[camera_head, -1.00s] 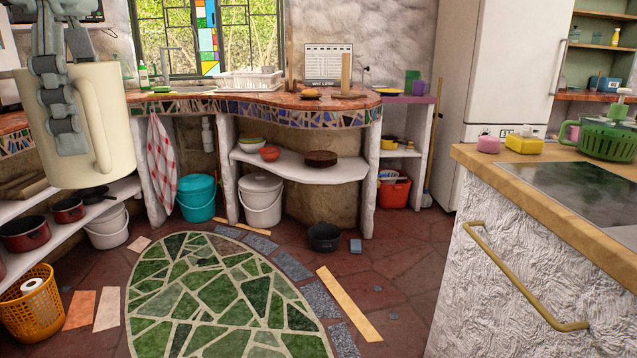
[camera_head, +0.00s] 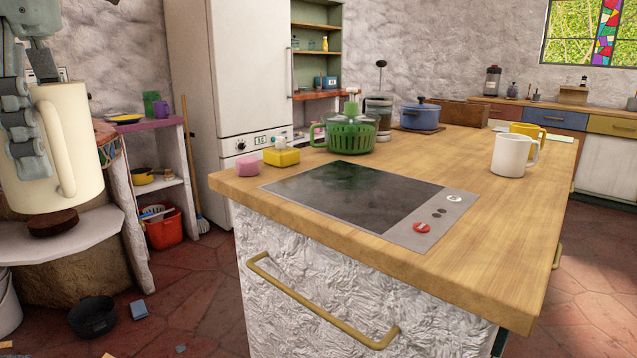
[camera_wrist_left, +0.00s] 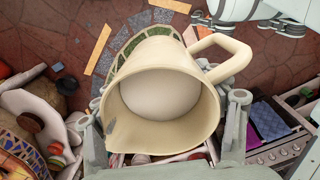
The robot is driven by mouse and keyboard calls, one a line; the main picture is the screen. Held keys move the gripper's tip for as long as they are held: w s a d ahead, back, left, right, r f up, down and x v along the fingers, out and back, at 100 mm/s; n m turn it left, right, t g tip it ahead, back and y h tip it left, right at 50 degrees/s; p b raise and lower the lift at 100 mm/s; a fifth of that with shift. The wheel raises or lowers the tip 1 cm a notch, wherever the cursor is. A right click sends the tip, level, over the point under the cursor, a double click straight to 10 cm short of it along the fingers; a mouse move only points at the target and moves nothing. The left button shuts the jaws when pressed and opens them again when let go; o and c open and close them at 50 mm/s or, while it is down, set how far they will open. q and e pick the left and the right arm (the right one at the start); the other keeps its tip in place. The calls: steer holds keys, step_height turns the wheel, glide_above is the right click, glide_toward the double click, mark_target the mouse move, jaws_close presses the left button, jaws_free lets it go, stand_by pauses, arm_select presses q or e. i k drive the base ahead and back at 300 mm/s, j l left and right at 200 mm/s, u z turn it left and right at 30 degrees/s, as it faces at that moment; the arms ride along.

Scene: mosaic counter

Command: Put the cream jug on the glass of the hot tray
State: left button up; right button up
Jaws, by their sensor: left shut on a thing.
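In the left wrist view the jug (camera_wrist_left: 160,95) is seen from above, open and empty inside. The hot tray (camera_head: 345,195) is set in the wooden counter top, with dark glass and a grey control strip bearing a red knob (camera_head: 422,228). Its glass is bare. The jug is well left of it, apart from it.
A brass rail (camera_head: 320,305) runs along the counter's front.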

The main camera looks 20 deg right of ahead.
mark_target(366, 185)
steer(key=i+z, duration=0.15)
steer(key=z, duration=0.25)
steer(key=i+j+z, duration=0.15)
steer(key=z, duration=0.3)
steer(key=i+j+z, duration=0.1)
steer(key=z, duration=0.3)
steer(key=i+j+z, duration=0.1)
steer(key=z, duration=0.35)
steer(key=j+z, duration=0.55)
steer(key=z, duration=0.3)
steer(key=i, duration=0.05)
